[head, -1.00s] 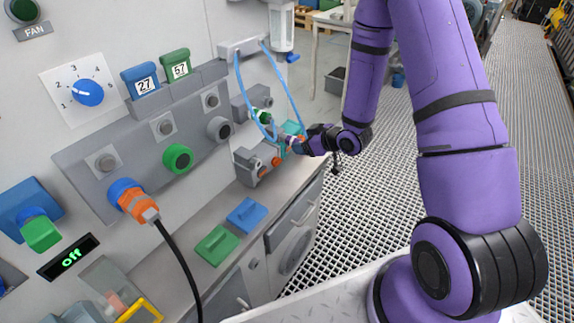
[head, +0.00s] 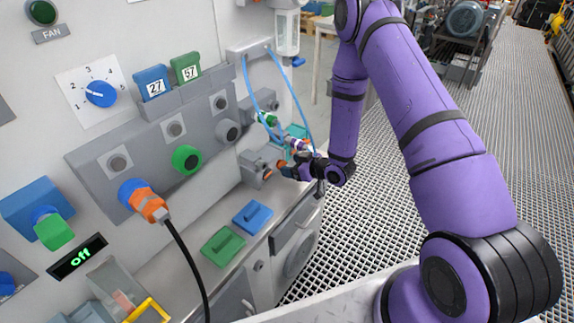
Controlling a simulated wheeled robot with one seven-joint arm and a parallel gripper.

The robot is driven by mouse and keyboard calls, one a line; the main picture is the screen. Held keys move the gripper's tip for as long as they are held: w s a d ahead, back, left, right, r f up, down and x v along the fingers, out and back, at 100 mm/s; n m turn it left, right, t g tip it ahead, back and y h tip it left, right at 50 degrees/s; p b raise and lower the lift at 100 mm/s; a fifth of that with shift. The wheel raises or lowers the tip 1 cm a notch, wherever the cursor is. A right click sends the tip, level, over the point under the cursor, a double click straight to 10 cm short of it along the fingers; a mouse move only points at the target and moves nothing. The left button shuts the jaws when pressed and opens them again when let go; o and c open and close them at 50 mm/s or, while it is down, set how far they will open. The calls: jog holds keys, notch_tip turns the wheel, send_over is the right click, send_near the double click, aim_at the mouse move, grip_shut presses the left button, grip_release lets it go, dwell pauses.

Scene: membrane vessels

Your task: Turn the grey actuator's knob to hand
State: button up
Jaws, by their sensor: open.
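The grey actuator (head: 251,169) sits on the back part of the counter, below the wall panel. Small orange-red parts show on its right side, and one of them looks like a knob (head: 281,163). My gripper (head: 286,168) is open and right beside that knob, reaching in from the right. At this size I cannot tell whether the fingers touch the knob or are around it. The knob's pointer and marks are too small to read, and my gripper hides part of this area.
A teal actuator (head: 298,131) stands just behind my gripper. Blue hoses (head: 306,112) hang close to my wrist. An orange plug with a black cable (head: 149,204) juts from the panel. Green (head: 223,246) and blue (head: 252,217) lids lie on the counter. Open grating floor lies to the right.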

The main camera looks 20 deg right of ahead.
jog(key=shift+x, duration=1.35)
jog(key=c, duration=0.9)
jog(key=n, duration=0.1)
jog(key=n+t+h, duration=0.1)
jog(key=n+h, duration=0.1)
jog(key=n, duration=0.1)
jog(key=shift+s+a+f+t, duration=0.15)
jog(key=shift+s+a+t, duration=0.1)
jog(key=shift+a+t, duration=0.1)
jog(key=shift+s+a+f+n+t+h, duration=0.1)
jog(key=shift+n+t+h, duration=0.3)
jog(key=shift+n, duration=0.35)
jog(key=shift+f+n+t+h, duration=0.1)
jog(key=shift+n+t+h, duration=0.3)
jog(key=shift+n, duration=0.35)
